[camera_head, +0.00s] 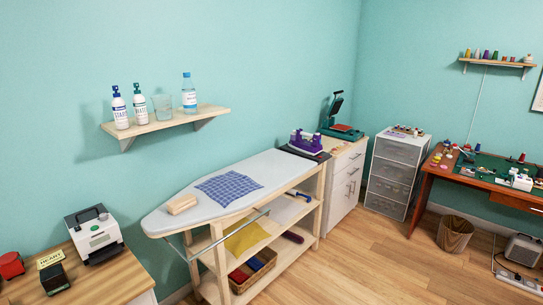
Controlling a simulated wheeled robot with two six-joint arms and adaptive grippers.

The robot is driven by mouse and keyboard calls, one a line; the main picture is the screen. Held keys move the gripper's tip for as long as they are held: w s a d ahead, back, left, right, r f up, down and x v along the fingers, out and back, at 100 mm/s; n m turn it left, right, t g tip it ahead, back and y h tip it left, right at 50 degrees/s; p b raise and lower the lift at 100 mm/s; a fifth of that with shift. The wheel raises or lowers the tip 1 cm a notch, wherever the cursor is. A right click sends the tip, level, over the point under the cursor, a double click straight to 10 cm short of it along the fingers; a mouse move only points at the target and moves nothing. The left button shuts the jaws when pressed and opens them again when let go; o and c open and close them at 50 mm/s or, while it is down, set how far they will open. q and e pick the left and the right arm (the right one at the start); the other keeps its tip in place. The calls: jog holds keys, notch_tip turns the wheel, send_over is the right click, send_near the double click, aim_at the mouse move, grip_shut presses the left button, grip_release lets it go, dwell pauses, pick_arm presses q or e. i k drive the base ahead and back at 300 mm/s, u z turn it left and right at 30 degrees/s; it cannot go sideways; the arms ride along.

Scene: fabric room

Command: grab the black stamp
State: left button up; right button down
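A small black block (55,279), which looks like the black stamp, sits on the wooden table (118,281) at the lower left. Just behind it is a pale yellow piece with dark lettering (50,259). A red block with a dark base (10,266) is to its left, cut by the picture's edge. Neither of my grippers is in view.
A white and black machine (93,236) stands behind the black block, to its right. An ironing board (210,207) holds a blue checked cloth and a tan block. A shelf (170,122) with bottles hangs above.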

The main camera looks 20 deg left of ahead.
aim_at(54, 280)
jog(key=u, duration=0.9)
jog(key=i, duration=0.9)
jog(key=u, duration=0.7)
